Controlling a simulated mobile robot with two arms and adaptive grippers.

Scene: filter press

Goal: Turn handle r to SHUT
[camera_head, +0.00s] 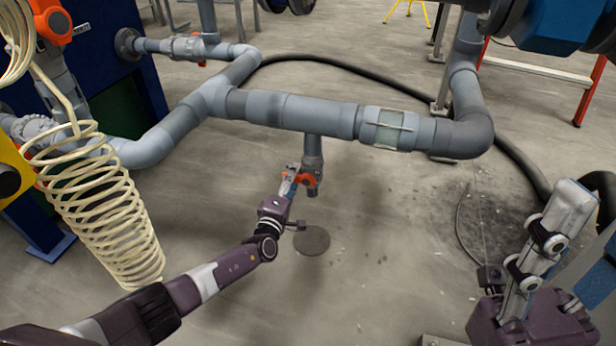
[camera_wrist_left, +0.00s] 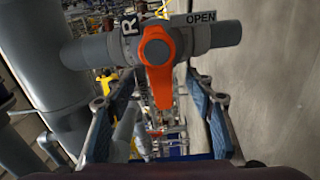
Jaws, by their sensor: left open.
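Handle r is an orange lever (camera_wrist_left: 159,78) on a grey valve (camera_wrist_left: 222,34) in the left wrist view. A plate with "R" (camera_wrist_left: 129,22) and an "OPEN" label (camera_wrist_left: 194,18) sit above it. The lever points down in that view, across the line of the valve's pipe. In the head view the orange handle (camera_head: 307,180) is under the horizontal grey pipe. My left gripper (camera_wrist_left: 161,96) is open, with blue-padded fingers either side of the lever and visible gaps to both. It also shows in the head view (camera_head: 290,181), close to the handle.
Thick grey pipes (camera_head: 290,110) with a clear section (camera_head: 389,128) run above the valve. A cream coiled hose (camera_head: 100,220) hangs at the left. Another orange handle (camera_head: 50,20) is at the upper left. A black hose (camera_head: 345,68) lies behind; the floor below is mostly clear.

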